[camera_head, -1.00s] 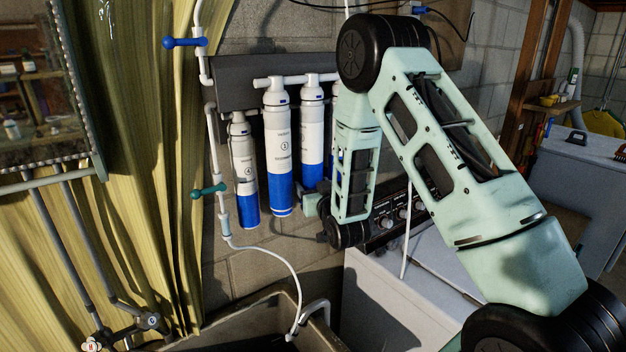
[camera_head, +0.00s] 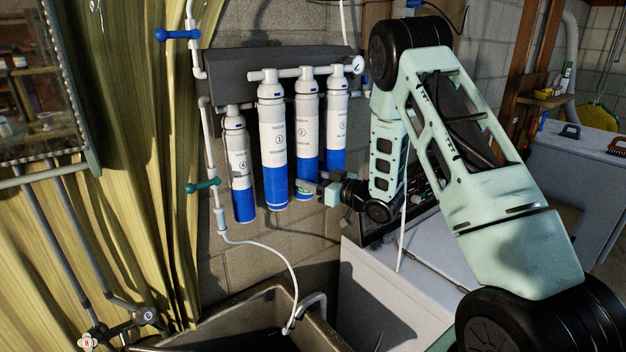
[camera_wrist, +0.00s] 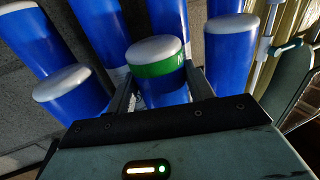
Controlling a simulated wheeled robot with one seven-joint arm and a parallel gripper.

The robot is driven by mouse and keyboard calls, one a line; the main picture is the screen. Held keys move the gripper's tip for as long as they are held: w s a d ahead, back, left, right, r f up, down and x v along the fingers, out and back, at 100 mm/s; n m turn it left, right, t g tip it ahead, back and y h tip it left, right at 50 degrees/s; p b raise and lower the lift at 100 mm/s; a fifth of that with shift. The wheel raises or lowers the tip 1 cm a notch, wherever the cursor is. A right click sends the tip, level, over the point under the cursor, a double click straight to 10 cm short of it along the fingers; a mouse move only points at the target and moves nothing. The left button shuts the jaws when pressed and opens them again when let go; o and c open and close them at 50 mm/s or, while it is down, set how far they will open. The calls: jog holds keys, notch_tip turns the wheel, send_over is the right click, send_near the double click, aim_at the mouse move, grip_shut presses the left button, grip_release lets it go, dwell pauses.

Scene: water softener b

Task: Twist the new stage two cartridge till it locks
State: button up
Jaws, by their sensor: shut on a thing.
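The stage two cartridge (camera_head: 307,130), white above and blue below with a "2" on its label, hangs upright under the head of the filter rack (camera_head: 225,75), third from the left. Its top meets the rack; whether it is locked cannot be told. Its lower end has a green band, clear in the wrist view (camera_wrist: 158,67). My gripper (camera_head: 308,189) reaches in from the right at that lower end. In the wrist view, its fingers stand on both sides of the green-banded cartridge, shut on it. The fingertips are partly hidden.
Similar blue-and-white cartridges hang close on both sides: a large one (camera_head: 272,150) and a lower one (camera_head: 239,165) to the left, another (camera_head: 336,120) to the right. A sink (camera_head: 250,320) lies below, a white appliance (camera_head: 385,285) to the right.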

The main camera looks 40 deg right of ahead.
jog(key=n+y, duration=0.1)
jog(key=n+g+y, duration=0.1)
jog(key=y, duration=0.1)
jog(key=shift+w+d+r+n+g+y, duration=0.15)
jog(key=shift+d+n+g+y, duration=0.1)
jog(key=shift+n+g+y, duration=0.15)
jog(key=o, duration=1)
jog(key=shift+r, duration=0.1)
